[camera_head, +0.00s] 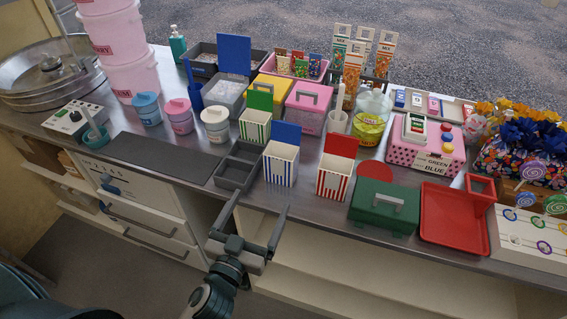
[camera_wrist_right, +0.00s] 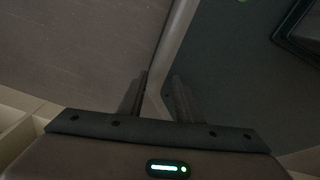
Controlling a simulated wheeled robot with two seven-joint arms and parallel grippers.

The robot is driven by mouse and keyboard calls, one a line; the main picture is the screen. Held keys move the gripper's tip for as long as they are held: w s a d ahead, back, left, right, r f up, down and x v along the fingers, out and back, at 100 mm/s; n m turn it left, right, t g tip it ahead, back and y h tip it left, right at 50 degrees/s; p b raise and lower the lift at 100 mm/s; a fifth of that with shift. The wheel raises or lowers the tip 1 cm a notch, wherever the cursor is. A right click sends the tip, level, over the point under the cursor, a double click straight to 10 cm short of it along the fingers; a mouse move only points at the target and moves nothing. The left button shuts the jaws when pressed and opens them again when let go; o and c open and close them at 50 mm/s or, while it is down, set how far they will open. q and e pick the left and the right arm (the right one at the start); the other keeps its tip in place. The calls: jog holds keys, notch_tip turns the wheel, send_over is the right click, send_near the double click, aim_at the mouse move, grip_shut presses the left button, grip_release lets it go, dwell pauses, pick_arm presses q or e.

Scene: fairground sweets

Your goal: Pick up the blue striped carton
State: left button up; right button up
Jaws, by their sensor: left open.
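The blue striped carton (camera_head: 280,166) stands upright near the counter's front edge in the head view, its blue lid raised at the back. My left gripper (camera_head: 260,205) is open and empty. Its two fingers point up the picture toward the carton from just in front of the counter edge, with the carton apart from them. My right gripper (camera_wrist_right: 160,80) shows in the right wrist view with its fingers apart and nothing between them; the carton is not in that view.
A grey divided tray (camera_head: 234,182) stands just left of the carton. A red striped carton (camera_head: 333,178) stands to its right, a green striped one (camera_head: 255,126) behind left. A green box (camera_head: 384,208) and a red tray (camera_head: 451,218) lie farther right. A dark mat (camera_head: 160,156) lies bare at left.

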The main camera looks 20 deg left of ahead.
aim_at(278, 166)
pick_arm(q)
jog(key=shift+w, duration=0.15)
jog(key=w+p, duration=0.4)
jog(key=w, duration=0.7)
jog(key=shift+w+d, duration=0.15)
jog(key=shift+w, duration=0.05)
jog(key=shift+w+f, duration=0.1)
jog(key=shift+w, duration=0.25)
